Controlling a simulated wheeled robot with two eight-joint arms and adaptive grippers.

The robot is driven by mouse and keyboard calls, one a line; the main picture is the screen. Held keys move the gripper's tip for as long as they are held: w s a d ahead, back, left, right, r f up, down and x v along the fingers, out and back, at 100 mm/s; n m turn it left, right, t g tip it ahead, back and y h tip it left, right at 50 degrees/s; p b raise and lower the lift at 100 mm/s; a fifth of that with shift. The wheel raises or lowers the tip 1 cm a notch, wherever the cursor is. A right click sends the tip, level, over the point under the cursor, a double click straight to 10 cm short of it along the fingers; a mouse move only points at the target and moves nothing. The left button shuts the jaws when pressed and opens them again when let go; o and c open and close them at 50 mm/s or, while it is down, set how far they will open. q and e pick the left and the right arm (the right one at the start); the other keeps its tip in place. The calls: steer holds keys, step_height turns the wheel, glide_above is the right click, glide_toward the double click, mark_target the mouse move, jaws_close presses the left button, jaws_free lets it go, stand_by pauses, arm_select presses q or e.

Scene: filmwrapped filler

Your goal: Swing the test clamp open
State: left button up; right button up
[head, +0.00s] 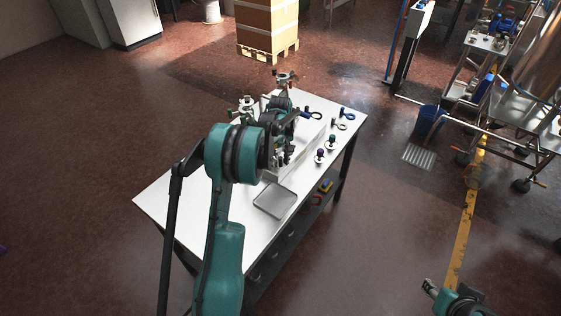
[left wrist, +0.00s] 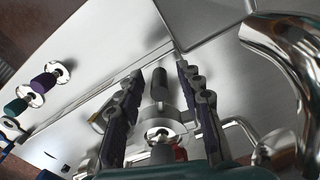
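My left gripper (head: 281,152) is over the white table, beside the metal fittings at its far side. In the left wrist view its two fingers (left wrist: 160,85) stand apart. Between them show a dark cylindrical piece (left wrist: 160,84) and a shiny round metal part (left wrist: 161,134); I cannot tell whether either belongs to the test clamp, or whether the fingers touch them. Metal fittings (head: 246,106) stand on the table, partly hidden by my left arm. The clamp itself cannot be made out clearly. My right gripper (head: 431,288) is at the lower right, away from the table, too small to read.
A grey tray (head: 273,201) lies on the white table (head: 172,199). Purple-topped (head: 320,154) and green-topped (head: 332,140) parts and ring-shaped parts (head: 341,126) are at the right. A curved shiny pipe (left wrist: 285,55) is close by the left gripper. The table's front left is clear.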

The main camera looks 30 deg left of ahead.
arm_select(q)
step_height(320, 180, up, 12)
stand_by(0.6)
